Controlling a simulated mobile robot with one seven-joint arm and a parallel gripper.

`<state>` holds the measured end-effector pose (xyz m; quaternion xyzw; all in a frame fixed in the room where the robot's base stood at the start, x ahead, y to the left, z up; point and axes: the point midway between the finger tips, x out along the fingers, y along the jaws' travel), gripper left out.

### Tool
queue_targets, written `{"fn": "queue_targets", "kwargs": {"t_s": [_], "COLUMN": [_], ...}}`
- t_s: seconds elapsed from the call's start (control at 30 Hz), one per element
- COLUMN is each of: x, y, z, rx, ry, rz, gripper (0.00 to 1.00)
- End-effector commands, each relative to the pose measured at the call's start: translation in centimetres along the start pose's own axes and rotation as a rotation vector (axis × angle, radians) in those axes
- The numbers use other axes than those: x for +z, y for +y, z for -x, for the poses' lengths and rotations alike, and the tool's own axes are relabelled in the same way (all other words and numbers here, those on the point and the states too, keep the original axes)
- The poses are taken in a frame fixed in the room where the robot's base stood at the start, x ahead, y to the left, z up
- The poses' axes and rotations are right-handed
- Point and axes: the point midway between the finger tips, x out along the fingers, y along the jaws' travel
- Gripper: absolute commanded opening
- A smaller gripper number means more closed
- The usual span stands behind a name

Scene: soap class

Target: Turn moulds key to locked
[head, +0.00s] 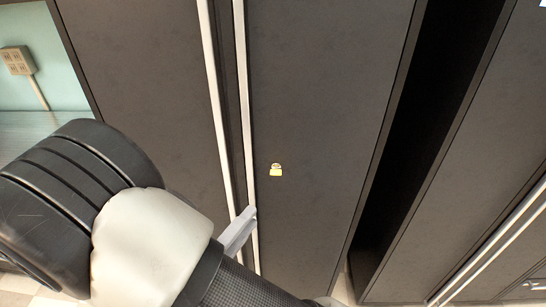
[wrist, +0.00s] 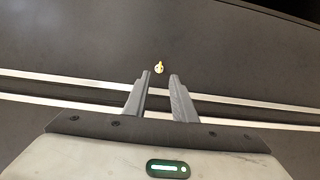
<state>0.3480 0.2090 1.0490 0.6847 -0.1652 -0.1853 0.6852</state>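A small key with a yellow-green tag (head: 276,171) sits in a lock on the dark cabinet door (head: 320,90). In the wrist view the key (wrist: 159,68) is a small yellow shape just beyond and between my fingertips. My gripper (wrist: 160,76) is open, its two grey fingers apart with nothing between them. In the head view one finger of my gripper (head: 250,214) shows near the pale door strips, to the lower left of the key. The rest of the gripper is hidden behind my arm.
Two long pale vertical strips (head: 244,100) run along the door edges left of the key. A dark open gap (head: 440,120) lies to the right, with another cabinet (head: 490,150) beyond. A wall socket (head: 17,61) is at the far left.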

Motion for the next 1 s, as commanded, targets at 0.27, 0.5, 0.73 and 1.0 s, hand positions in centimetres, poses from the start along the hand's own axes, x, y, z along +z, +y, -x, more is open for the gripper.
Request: {"fn": "queue_targets", "kwargs": {"t_s": [0.27,0.5,0.73,1.0], "x": [-1.4,-1.6,-2.0,-2.4], "y": [-0.8,-0.5,-0.4,-0.4], "z": [-0.3,-5.2,-10.2,-14.8], "rx": [0.031,0.030,0.030,0.029], "ry": [0.076,0.071,0.071,0.072], "rz": [-0.007,-0.006,-0.007,-0.007], "gripper": [0.24,0.24,0.24,0.24]}}
